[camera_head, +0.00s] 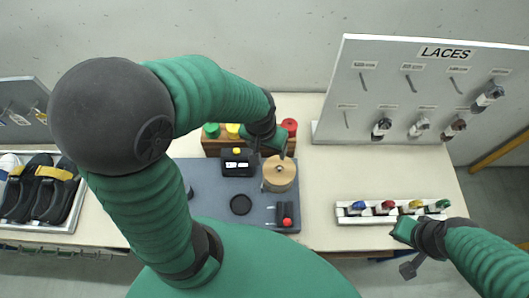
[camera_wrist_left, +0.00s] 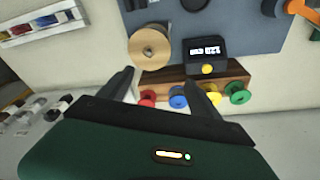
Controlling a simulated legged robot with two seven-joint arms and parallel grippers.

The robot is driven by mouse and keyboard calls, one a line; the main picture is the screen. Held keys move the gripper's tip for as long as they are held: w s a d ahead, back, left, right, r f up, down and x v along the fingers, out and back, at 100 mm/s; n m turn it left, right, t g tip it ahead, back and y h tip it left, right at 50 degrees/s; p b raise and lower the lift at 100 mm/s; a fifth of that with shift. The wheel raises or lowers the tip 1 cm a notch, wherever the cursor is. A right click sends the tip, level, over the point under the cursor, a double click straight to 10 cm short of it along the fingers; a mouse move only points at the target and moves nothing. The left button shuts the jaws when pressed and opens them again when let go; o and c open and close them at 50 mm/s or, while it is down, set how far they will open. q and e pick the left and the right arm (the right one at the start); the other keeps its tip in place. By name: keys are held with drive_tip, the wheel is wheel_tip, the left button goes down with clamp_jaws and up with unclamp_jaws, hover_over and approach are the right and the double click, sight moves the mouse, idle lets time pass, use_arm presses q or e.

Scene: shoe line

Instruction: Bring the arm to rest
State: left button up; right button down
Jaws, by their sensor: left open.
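My left arm comes in from the left of the head view, bends high, and reaches down to the back of the table. My left gripper (camera_head: 283,150) is over the wooden spool rack (camera_head: 230,147), near the tan spool (camera_head: 280,171). In the left wrist view the left gripper (camera_wrist_left: 163,82) has its two dark fingers spread apart with nothing between them. The rack (camera_wrist_left: 235,78), with red, blue, yellow and green spools, shows just beyond the fingers. My right gripper (camera_head: 403,232) is low at the right, by the table's front edge; its fingers are unclear.
A grey mat (camera_head: 215,205) holds a black display box (camera_head: 238,163) and a red button (camera_head: 287,222). A white holder (camera_head: 390,219) with several coloured pieces is at the right. A LACES board (camera_head: 400,90) stands behind. A shoe tray (camera_head: 62,222) is at the left.

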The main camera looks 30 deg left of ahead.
use_arm(q)
drive_tip(key=s+d+m, duration=0.2)
drive_tip(key=s, duration=0.2)
wheel_tip(320, 180, down, 8)
drive_tip(key=b, duration=0.8)
drive_tip(key=shift+w+f, duration=0.2)
drive_tip(key=shift+f, duration=0.05)
use_arm(e)
drive_tip(key=s+x, duration=0.1)
drive_tip(key=x, duration=0.7)
drive_tip(key=shift+s+d+f, duration=0.15)
drive_tip(key=shift+s+d, duration=0.05)
drive_tip(key=shift+s, duration=0.3)
use_arm(q)
drive_tip(key=shift+a, duration=0.4)
use_arm(e)
drive_tip(key=shift+a, duration=0.3)
use_arm(q)
drive_tip(key=shift+d, duration=0.1)
